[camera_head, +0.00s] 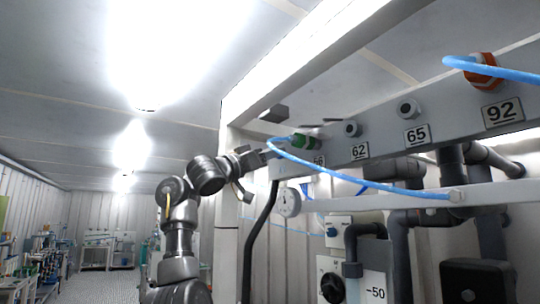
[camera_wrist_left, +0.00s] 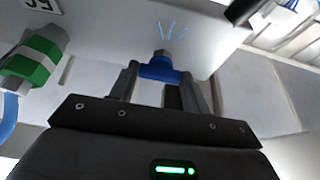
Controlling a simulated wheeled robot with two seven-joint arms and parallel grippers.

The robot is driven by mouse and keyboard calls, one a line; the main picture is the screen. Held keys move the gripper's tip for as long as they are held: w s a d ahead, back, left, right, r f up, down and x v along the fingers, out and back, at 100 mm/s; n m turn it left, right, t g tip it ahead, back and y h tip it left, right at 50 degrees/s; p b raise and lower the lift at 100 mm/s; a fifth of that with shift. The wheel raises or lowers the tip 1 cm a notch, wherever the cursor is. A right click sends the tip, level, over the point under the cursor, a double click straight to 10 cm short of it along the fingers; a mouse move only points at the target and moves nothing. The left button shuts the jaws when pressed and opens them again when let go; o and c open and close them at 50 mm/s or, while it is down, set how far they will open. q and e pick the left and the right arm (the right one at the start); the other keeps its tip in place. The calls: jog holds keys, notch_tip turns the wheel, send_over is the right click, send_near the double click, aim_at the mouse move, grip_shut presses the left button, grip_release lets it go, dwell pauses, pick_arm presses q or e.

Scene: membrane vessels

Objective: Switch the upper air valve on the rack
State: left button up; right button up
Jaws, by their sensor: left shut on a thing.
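A small blue valve (camera_wrist_left: 160,69) with a grey tip sits on the pale rack face in the left wrist view. My left gripper (camera_wrist_left: 161,80) is shut on it, one finger on each side. In the head view my left arm reaches up to the left end of the rack's upper beam, with the left gripper (camera_head: 272,151) there. I cannot make out the blue valve in the head view. My right gripper is not in view.
A green fitting (camera_head: 304,141) with a blue hose (camera_head: 372,187) is close to the gripper; it also shows in the left wrist view (camera_wrist_left: 32,62). The left side is open room.

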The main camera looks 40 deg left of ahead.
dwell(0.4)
pick_arm(q)
jog(key=o, duration=1)
jog(key=b+v, duration=0.6)
jog(key=v, duration=0.4)
jog(key=shift+s+a+f+b, duration=0.15)
jog(key=shift+s+b, duration=0.15)
jog(key=shift+s, duration=0.05)
